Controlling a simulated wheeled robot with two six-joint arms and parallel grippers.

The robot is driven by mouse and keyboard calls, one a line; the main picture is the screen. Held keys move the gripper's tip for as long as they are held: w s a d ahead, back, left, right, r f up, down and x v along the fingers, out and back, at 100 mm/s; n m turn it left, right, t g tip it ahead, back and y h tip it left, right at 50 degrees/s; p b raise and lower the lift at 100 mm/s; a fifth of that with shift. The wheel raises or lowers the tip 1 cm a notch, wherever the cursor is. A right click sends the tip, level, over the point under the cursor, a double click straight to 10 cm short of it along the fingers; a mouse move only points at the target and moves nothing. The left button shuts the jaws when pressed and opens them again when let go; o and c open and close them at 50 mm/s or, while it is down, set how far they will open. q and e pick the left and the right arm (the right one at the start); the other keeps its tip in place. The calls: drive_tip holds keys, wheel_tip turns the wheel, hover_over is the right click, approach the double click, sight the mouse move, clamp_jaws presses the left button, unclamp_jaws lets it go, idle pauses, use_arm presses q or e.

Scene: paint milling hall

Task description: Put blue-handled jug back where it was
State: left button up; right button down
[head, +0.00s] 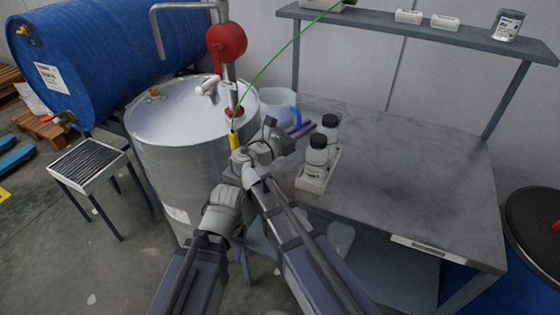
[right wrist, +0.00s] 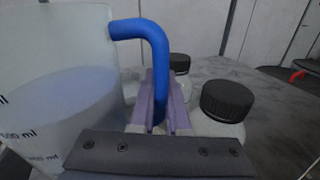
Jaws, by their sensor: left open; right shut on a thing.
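The blue-handled jug (head: 276,97) is translucent white and stands out behind my right gripper, at the table's back left beside the steel drum. My right gripper (head: 301,130) is shut on its blue handle. In the right wrist view the jug (right wrist: 60,80) fills the left side, with volume marks and a bluish lower part. Its handle (right wrist: 155,45) runs down between the purple fingers. I cannot tell whether the jug touches the table. My left gripper (head: 236,155) is open beside the drum, close to a yellow piece on a green cable; its fingers are mostly hidden.
Two black-capped bottles (head: 317,150) stand in a small white tray (head: 313,183) just right of my right gripper. The steel drum (head: 188,120) with its red-fitted pipe is at left. The grey table (head: 410,175) is clear to the right. A shelf (head: 460,38) is above its back.

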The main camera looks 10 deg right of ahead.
wheel_tip(320, 180, down, 6)
drive_tip(key=b, duration=0.6)
drive_tip(key=shift+f, duration=0.2)
wheel_tip(320, 180, down, 4)
drive_tip(key=b, duration=0.4)
drive_tip(key=shift+r, duration=0.25)
drive_tip(key=c, duration=1.2)
unclamp_jaws()
drive_tip(key=shift+r, duration=0.1)
